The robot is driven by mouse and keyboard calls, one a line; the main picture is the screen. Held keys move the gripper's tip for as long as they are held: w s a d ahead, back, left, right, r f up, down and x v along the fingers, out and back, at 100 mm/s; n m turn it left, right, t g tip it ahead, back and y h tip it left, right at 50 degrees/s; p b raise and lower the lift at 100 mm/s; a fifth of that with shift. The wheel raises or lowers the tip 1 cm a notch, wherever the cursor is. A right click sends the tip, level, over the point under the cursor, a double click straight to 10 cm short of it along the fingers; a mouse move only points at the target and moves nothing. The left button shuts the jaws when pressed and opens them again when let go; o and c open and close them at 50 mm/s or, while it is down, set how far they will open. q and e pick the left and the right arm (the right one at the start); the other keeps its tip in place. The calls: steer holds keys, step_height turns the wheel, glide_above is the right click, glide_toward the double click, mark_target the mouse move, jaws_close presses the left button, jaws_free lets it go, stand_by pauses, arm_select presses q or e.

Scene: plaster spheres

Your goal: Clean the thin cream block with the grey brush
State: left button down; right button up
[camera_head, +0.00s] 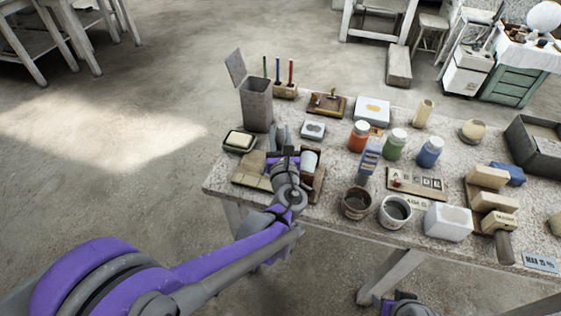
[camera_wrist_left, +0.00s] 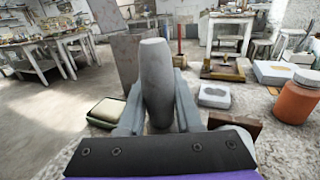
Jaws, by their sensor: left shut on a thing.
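My left gripper (camera_head: 284,152) is shut on a grey, rounded, tapering piece, which I take to be the grey brush (camera_wrist_left: 156,75).
A tall grey open box (camera_head: 256,105) stands behind the gripper. Paint jars (camera_head: 396,143), two pots (camera_head: 356,203) and a letter board (camera_head: 415,183) stand to the right. Cream blocks (camera_head: 487,177) are stacked farther right. The floor left of the table is clear.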

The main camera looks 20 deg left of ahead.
arm_select(q)
steer(key=shift+w, duration=1.2)
steer(key=shift+s, duration=2.45)
steer(key=w, duration=0.5)
steer(key=shift+s, duration=0.1)
